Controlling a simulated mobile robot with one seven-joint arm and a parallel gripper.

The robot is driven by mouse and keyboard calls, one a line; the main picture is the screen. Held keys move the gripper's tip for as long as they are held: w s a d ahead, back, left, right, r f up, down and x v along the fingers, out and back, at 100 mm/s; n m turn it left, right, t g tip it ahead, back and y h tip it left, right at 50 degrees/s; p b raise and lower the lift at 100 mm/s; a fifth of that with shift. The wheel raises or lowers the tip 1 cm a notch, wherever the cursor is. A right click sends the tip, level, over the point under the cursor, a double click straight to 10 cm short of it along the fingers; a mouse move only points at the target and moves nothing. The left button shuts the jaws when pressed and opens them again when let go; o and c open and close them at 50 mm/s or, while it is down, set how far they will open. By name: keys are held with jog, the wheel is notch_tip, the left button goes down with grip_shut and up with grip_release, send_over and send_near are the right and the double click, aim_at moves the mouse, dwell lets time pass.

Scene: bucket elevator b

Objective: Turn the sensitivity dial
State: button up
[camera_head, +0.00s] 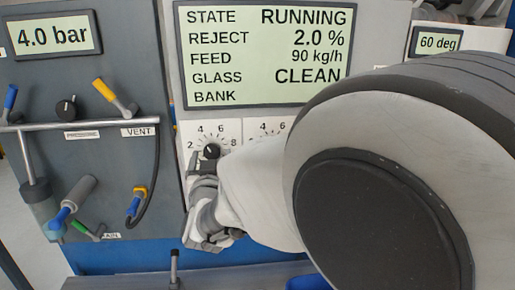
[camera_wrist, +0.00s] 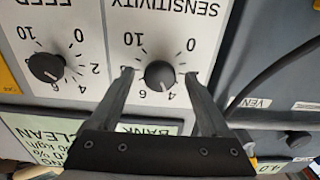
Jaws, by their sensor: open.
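The sensitivity dial (camera_head: 211,151) is a black round knob on a white scale plate below the large display in the head view. In the wrist view, which is upside down, the sensitivity dial (camera_wrist: 160,75) sits under the SENSITIVITY label, its white mark pointing near 4. My gripper (camera_wrist: 158,73) is open, with one finger on each side of the knob and a visible gap at each side. In the head view my gripper (camera_head: 205,163) is at the dial's lower left, and my arm hides much of the panel to the right.
The feed dial (camera_wrist: 46,67) is beside the sensitivity dial, mostly hidden by my arm in the head view. The display (camera_head: 266,55) reads RUNNING, REJECT 2.0 %, GLASS CLEAN. A grey panel with a pressure knob (camera_head: 66,107), yellow vent lever (camera_head: 115,97) and hose is at left.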

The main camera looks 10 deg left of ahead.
dwell(0.3)
grip_shut()
dwell(0.3)
jog(key=shift+f+m+b, duration=0.15)
jog(key=shift+m+b, duration=0.25)
jog(key=shift+b, duration=0.3)
jog(key=shift+m+b, duration=0.3)
jog(key=shift+b, duration=0.15)
jog(key=m+b, duration=0.2)
jog(key=b, duration=0.1)
jog(key=m+b, duration=0.4)
jog(key=shift+m, duration=0.3)
jog(key=shift+r, duration=0.25)
